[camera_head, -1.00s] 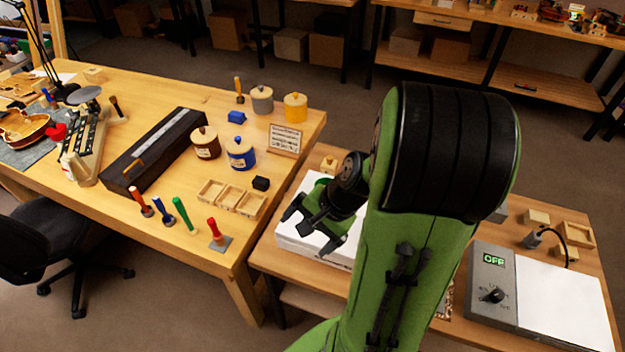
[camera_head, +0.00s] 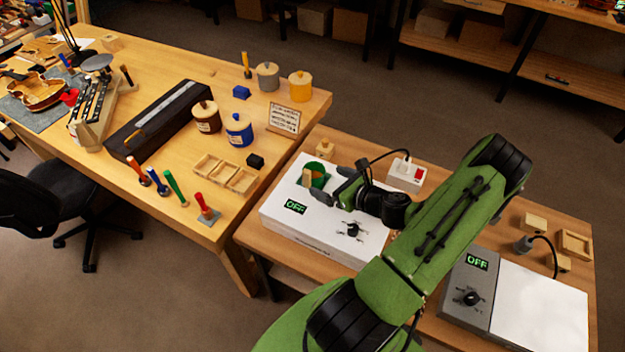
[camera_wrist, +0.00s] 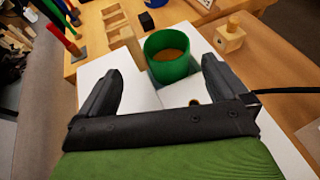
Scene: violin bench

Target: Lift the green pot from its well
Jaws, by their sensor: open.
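The green pot (camera_head: 319,168) is at the back left of the white box (camera_head: 284,222) with a lit OFF display. It is round and open at the top; the wrist view shows the pot (camera_wrist: 165,69) with brown contents inside. The well's rim is not clearly visible. My gripper (camera_head: 333,185) is open and empty, just to the right of the pot in the head view. In the wrist view, my gripper (camera_wrist: 160,78) has its fingers spread to either side, with the pot just beyond the gap between them. I cannot tell whether a finger touches it.
A wooden block with a knob (camera_head: 325,149) stands close behind the pot. A white box with a red switch (camera_head: 406,174) and a cable is behind my wrist. A grey OFF unit (camera_head: 470,290) is at right. The higher wooden bench (camera_head: 190,225) is at left.

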